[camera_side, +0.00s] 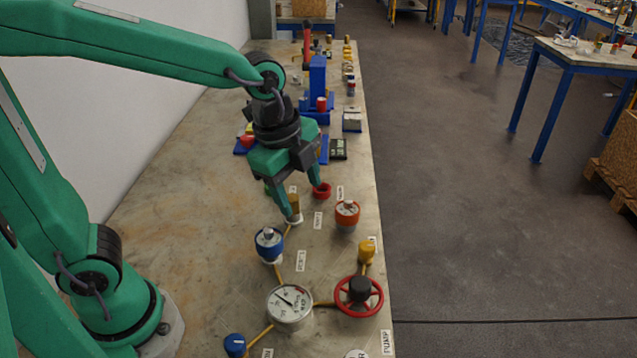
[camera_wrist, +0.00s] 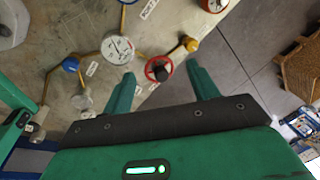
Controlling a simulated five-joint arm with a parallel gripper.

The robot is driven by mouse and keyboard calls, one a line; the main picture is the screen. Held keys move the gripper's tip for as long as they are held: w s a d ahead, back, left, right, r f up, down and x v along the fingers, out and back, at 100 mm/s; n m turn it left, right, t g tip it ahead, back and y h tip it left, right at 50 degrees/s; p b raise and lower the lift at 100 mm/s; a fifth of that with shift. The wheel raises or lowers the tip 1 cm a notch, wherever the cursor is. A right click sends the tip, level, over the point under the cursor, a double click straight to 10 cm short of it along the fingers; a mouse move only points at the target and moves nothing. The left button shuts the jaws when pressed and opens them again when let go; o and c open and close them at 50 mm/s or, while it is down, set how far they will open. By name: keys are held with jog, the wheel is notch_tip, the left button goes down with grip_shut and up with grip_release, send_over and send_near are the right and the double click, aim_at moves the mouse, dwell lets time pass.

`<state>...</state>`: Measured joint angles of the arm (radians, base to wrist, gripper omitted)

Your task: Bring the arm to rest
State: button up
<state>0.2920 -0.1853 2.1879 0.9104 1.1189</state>
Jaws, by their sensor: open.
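My gripper (camera_side: 305,202) is green, points down and hangs over the bench among the flanged vessels. Its two fingers are apart with nothing between them. In the wrist view the open fingers (camera_wrist: 163,88) frame the area near the red handwheel (camera_wrist: 158,69). In the side view a blue-topped vessel (camera_side: 269,243) stands just in front of the left finger. An orange-red-topped vessel (camera_side: 347,214) stands to the right of the gripper. A red ring-like part (camera_side: 322,190) sits by the right finger; I cannot tell whether they touch. A yellow-brown part (camera_side: 293,203) is partly hidden behind the left finger.
The red handwheel (camera_side: 358,296), a dial gauge (camera_side: 289,306), a yellow knob (camera_side: 367,250) and a blue knob (camera_side: 235,345) are joined by pipes at the front. A blue stand (camera_side: 317,88) rises behind the gripper. The bench (camera_side: 165,215) is bare at left.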

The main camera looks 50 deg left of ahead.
jog(key=s+a+r+n+t, duration=0.3)
jog(key=s+a+n, duration=0.6)
jog(key=n, duration=0.7)
jog(key=shift+s+a+y, duration=0.2)
jog(key=shift+a+y, duration=0.1)
jog(key=shift+y, duration=0.1)
jog(key=shift+r, duration=0.1)
jog(key=shift+c, duration=0.6)
dwell(2.5)
jog(key=shift+w, duration=0.1)
